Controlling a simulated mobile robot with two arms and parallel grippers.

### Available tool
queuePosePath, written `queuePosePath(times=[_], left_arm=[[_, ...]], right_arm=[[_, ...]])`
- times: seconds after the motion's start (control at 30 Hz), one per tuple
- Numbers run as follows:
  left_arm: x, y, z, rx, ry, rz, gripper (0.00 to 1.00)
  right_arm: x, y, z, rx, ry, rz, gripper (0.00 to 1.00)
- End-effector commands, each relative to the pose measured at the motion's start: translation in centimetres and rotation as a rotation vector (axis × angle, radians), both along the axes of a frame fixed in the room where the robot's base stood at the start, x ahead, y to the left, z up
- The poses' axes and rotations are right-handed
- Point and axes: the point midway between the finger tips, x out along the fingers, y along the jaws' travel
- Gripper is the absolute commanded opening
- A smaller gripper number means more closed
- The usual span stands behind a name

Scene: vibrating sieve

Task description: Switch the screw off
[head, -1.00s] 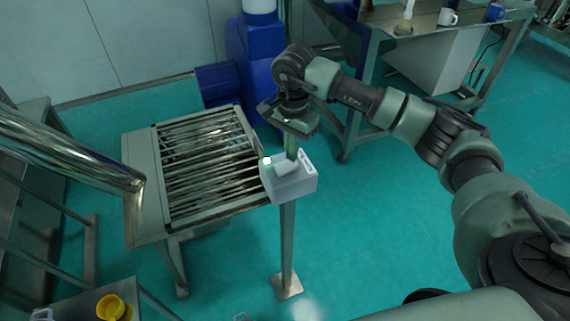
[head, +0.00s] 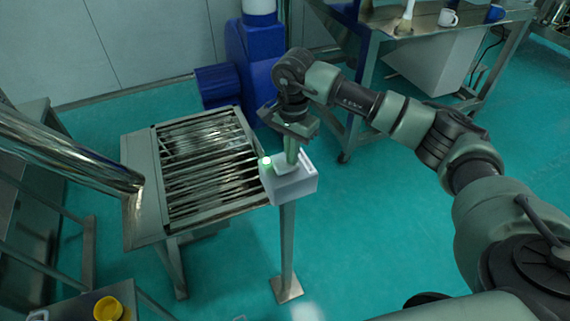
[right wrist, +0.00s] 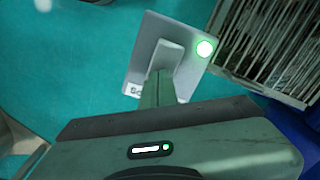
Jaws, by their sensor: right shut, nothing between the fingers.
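A pale grey control box (head: 294,186) stands on a metal post beside the sieve in the head view. A round green light (head: 266,161) glows on its top left corner. In the right wrist view the box (right wrist: 140,62) shows a light grey raised switch (right wrist: 168,56), the lit green light (right wrist: 204,48) and a partly hidden label. My right gripper (head: 291,166) is shut and empty, pointing down at the box top. Its fingertips (right wrist: 160,82) overlap the switch; whether they touch it I cannot tell. My left gripper is not in view.
The slatted metal sieve table (head: 205,165) stands just left of the box. A shiny metal tube (head: 70,150) slants in from the left. A blue machine (head: 255,65) stands behind, and a steel table (head: 425,30) with mugs is at back right. Teal floor is clear at lower centre.

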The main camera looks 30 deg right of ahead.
Motion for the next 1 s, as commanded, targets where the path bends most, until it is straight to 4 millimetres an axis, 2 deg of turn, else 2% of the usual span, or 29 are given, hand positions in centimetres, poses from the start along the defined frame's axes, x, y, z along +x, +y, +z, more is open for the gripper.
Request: queuePosePath(times=[0.37,1.0], left_arm=[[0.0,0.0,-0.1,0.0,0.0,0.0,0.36],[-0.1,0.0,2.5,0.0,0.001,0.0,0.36]], right_arm=[[-0.1,0.1,-0.2,0.0,0.004,0.002,0.0],[0.0,0.0,5.0,0.0,-0.001,0.001,0.0]])
